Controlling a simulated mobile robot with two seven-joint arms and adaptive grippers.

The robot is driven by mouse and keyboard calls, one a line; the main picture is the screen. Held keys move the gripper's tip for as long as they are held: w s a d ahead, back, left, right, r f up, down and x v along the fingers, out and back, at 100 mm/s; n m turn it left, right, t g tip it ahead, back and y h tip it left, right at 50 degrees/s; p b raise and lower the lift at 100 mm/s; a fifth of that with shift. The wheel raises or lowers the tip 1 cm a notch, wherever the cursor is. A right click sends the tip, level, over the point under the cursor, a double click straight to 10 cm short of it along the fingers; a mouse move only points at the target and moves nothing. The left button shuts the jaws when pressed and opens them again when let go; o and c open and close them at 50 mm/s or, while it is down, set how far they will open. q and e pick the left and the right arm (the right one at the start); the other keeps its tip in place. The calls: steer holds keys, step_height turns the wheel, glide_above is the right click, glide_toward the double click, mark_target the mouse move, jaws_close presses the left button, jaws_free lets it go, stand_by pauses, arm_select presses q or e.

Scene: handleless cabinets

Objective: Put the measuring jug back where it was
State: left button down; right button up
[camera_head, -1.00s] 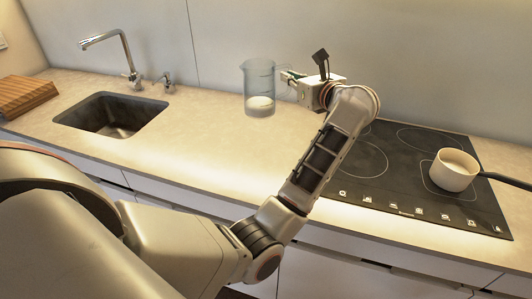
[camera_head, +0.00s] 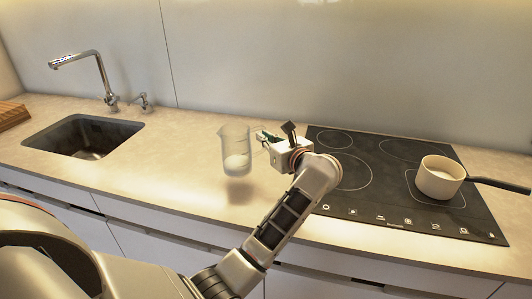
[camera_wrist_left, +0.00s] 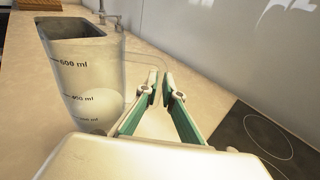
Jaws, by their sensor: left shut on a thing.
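The measuring jug (camera_head: 236,150) is clear, with dark volume marks and something white inside. It is upright above the counter (camera_head: 190,165), between sink and hob, with a shadow on the worktop below it. My left gripper (camera_head: 264,139) is at its right side in the head view. In the left wrist view the jug (camera_wrist_left: 82,75) stands left of the gripper's fingers (camera_wrist_left: 160,90), which are closed on its thin clear handle (camera_wrist_left: 143,58). The handle is hard to make out. My right gripper is in neither view.
A sink (camera_head: 83,137) with a tap (camera_head: 88,68) is at the left. A black hob (camera_head: 375,200) is at the right, with a cream saucepan (camera_head: 438,178) on it. A wooden board (camera_head: 12,116) lies far left. The worktop around the jug is clear.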

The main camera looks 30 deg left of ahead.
mark_target(265, 149)
arm_select(q)
step_height(265, 149, down, 4)
steer(key=shift+w+f+b, duration=0.1)
steer(key=shift+f+b, duration=0.1)
steer(key=shift+b, duration=0.6)
steer(key=shift+r, duration=0.15)
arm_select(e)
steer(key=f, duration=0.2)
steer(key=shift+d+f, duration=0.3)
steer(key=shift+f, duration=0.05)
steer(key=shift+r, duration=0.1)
arm_select(q)
steer(key=c, duration=2.6)
jaws_free()
steer(key=shift+f, duration=0.25)
steer(key=o, duration=0.4)
steer(key=shift+r, duration=0.1)
